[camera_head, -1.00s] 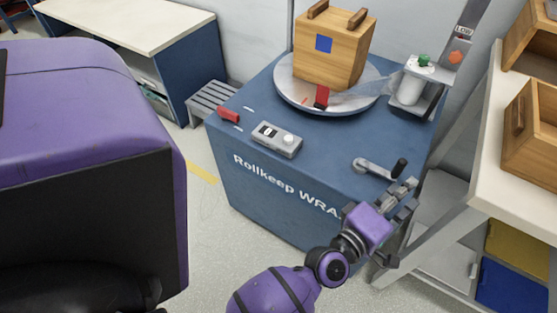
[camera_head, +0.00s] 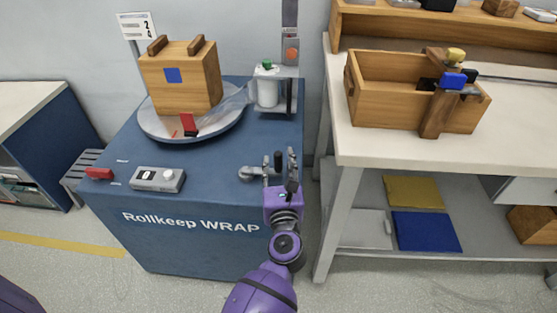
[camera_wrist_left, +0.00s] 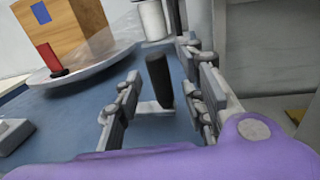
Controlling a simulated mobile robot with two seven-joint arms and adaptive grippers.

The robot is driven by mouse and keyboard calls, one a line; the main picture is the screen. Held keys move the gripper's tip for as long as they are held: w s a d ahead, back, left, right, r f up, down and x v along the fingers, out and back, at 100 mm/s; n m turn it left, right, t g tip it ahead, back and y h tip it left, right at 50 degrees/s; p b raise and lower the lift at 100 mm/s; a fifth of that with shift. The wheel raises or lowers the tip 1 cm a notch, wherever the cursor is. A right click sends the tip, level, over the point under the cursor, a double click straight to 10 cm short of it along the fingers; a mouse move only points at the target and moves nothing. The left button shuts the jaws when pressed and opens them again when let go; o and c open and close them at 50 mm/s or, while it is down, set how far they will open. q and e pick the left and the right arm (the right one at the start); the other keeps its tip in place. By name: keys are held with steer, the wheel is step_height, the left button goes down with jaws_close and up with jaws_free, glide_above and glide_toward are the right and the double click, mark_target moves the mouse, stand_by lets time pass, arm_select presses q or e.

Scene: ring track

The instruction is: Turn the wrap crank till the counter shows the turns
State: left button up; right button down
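The wrap crank (camera_head: 252,173) sits on the right of the blue wrapper's top (camera_head: 215,150). Its black upright handle (camera_head: 278,158) also shows in the left wrist view (camera_wrist_left: 158,78). My left gripper (camera_head: 279,168) is open, its fingers on either side of the handle with gaps visible in the wrist view (camera_wrist_left: 163,100). The grey counter box (camera_head: 158,179) is at the front left of the top; its reading is too small to tell. A wooden crate (camera_head: 196,88) with a blue square stands on the round turntable (camera_head: 152,128). My right gripper is not in view.
A white sign (camera_head: 136,26) with 2 and 4 stands behind the crate. A film roll post (camera_head: 267,90) is behind the crank. A white bench (camera_head: 380,150) with a wooden box (camera_head: 385,105) is close on the right. A red object (camera_head: 99,174) lies at the left edge.

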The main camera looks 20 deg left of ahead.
arm_select(q)
steer(key=shift+x, duration=0.95)
jaws_close()
